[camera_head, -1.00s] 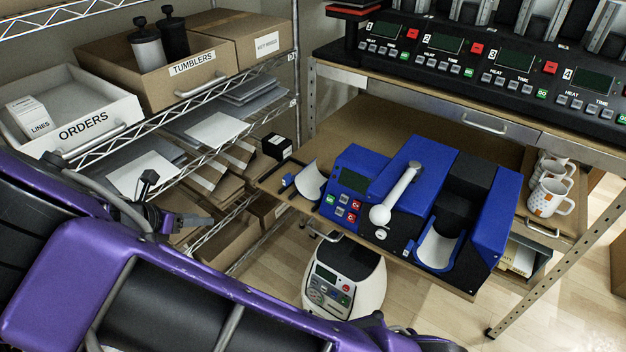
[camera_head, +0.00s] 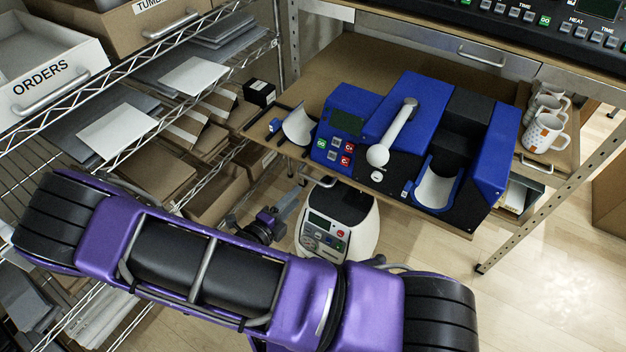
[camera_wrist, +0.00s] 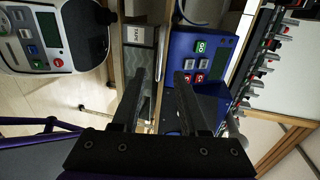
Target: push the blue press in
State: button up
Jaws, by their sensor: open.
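The blue press (camera_head: 408,88) stands on a wooden shelf board (camera_head: 330,75) right of centre in the head view. It has a control panel with coloured buttons, a white lever with a ball knob (camera_head: 378,156), and a white cradle (camera_head: 436,188) at the front. My gripper (camera_head: 290,203) is in front of and left of the press, below the board's front edge. In the wrist view my gripper (camera_wrist: 163,85) is open and empty. The press panel (camera_wrist: 203,57) shows beyond the right finger. I see no contact with the press.
A white machine (camera_head: 339,215) with a panel stands under the board near my gripper. A wire rack (camera_head: 200,150) holds boxes and paper on the left. Mugs (camera_head: 533,133) stand right of the press. A second white cradle (camera_head: 298,124) is left of it. Open floor lies in front.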

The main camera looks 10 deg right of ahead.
aim_at(312, 180)
jog(key=b+x, duration=0.1)
jog(key=x, duration=0.9)
grip_shut()
dwell(1.2)
